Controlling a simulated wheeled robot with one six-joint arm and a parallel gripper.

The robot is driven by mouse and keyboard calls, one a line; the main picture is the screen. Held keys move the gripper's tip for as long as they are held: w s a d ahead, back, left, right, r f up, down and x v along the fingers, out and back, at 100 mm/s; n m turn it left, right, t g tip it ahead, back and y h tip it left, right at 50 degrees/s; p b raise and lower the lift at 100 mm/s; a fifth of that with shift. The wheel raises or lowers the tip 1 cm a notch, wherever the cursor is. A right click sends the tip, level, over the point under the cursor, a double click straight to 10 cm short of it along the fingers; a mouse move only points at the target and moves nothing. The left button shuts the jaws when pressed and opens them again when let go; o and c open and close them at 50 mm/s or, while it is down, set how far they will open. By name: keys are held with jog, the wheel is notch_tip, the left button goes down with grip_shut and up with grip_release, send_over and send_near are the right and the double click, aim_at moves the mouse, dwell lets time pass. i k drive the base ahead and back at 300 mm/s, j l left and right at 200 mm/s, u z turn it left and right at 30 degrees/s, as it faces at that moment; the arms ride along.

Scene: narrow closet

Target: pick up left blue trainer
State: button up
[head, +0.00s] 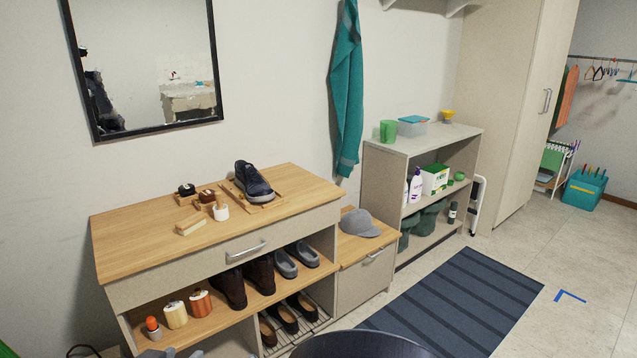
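A dark blue trainer (254,183) sits on a small wooden tray (281,192) on the wooden top of the shoe cabinet (140,232). It appears to be a single shoe, and I cannot tell whether it is a left or a right one. No second blue trainer is clearly visible. My gripper is not in view.
Shoe-care items stand left of the trainer: two small dark-topped pots (187,190), a white pot (221,211) and a brush (190,225). Brown boots (230,287) and grey shoes (285,263) fill the shelf below. A grey cap (360,223) lies right. A striped rug (465,300) covers floor.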

aim_at(256, 190)
jog(key=i+l+z, duration=0.3)
jog(key=i, duration=0.15)
jog(key=i+l+z, duration=0.15)
jog(key=i+z, duration=0.5)
jog(key=i, duration=0.25)
jog(key=i+u, duration=0.45)
jog(key=i+l+u, duration=0.1)
jog(key=i+u, duration=0.4)
jog(key=i+j+u, duration=0.2)
jog(key=i+u, duration=0.5)
jog(key=i, duration=0.2)
jog(key=i+u, duration=0.35)
jog(key=i, duration=0.1)
